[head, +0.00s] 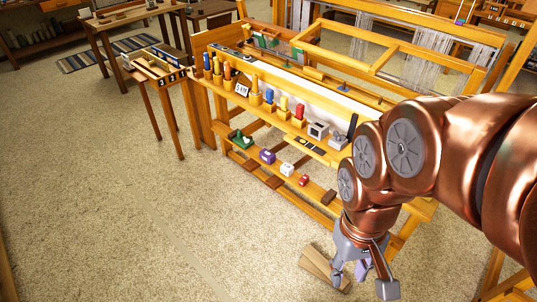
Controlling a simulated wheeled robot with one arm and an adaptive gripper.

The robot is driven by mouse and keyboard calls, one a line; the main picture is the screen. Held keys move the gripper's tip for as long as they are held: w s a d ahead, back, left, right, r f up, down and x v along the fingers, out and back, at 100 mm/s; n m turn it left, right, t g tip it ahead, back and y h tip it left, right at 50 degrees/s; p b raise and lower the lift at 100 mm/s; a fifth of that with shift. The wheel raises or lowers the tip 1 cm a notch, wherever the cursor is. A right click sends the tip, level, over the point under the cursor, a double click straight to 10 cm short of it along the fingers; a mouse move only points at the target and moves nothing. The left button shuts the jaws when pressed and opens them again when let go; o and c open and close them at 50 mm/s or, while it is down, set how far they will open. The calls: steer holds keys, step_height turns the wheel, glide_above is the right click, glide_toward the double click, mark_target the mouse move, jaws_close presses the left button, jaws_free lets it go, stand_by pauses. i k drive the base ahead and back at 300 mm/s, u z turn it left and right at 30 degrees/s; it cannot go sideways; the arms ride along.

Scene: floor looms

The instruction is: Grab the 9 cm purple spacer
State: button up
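A small purple block (267,156) with a pale mark on its face sits on the low front shelf of the wooden loom. It is the clearest purple thing in view, but its size and any lettering are too small to read. My gripper (362,279) hangs at the lower right, pointing down, well to the right of the block and apart from it. Its grey fingers are spread. A lilac piece shows between them; I cannot tell whether it is a finger or something else. The floor spot behind my gripper is partly hidden.
The low shelf (256,168) also holds a green piece (241,139), a white block (287,169) and a red piece (303,180). Several coloured spools stand on the ledge above. Brown boards (318,266) lie on the floor by my gripper.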

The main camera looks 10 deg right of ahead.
mark_target(266, 156)
steer(key=u, duration=0.7)
steer(key=i, duration=1.05)
steer(key=u, duration=0.55)
steer(key=i, duration=0.55)
steer(key=z, duration=0.1)
